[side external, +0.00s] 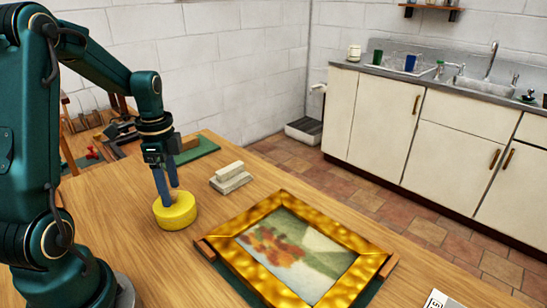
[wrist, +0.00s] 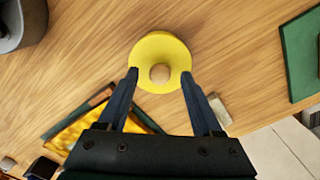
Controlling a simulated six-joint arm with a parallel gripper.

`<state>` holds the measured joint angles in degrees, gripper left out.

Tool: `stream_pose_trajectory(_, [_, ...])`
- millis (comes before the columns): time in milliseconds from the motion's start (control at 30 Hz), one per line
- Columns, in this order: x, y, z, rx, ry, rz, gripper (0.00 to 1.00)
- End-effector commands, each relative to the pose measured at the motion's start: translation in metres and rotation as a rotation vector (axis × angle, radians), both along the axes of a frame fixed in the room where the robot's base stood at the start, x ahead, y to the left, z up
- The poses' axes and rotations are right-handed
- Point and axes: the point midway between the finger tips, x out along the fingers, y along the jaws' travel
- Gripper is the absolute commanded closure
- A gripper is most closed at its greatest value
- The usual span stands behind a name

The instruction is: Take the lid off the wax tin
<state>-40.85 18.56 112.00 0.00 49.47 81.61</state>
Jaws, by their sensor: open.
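The wax tin (side external: 176,213) is a low, round, yellow tin standing upright on the wooden table. In the wrist view its yellow top, the lid (wrist: 157,48), carries a round wooden knob (wrist: 160,74) in the middle. The lid looks seated on the tin; the seam cannot be made out. My gripper (side external: 168,197) points down over the tin. In the wrist view my gripper (wrist: 160,75) is open, with one dark blue finger on each side of the knob and a gap to it on both sides. In the side view the fingers partly hide the knob.
A gold picture frame (side external: 262,212) with a painting lies on the table to the right of the tin. Pale stacked blocks (side external: 230,178) lie behind and right of it. A green mat (side external: 200,151) is at the far edge. Bare table surrounds the tin.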

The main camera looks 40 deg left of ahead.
Motion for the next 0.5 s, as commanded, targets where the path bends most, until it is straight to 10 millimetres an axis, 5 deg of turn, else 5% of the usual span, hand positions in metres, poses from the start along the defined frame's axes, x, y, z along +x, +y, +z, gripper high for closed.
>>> stream_pose_trajectory(333, [-0.0001, -0.0004, -0.0059, 0.0, 0.0, 0.0, 0.33])
stream_pose_trajectory(500, [-0.0001, -0.0004, -0.0058, 0.0, 0.0, 0.0, 0.98])
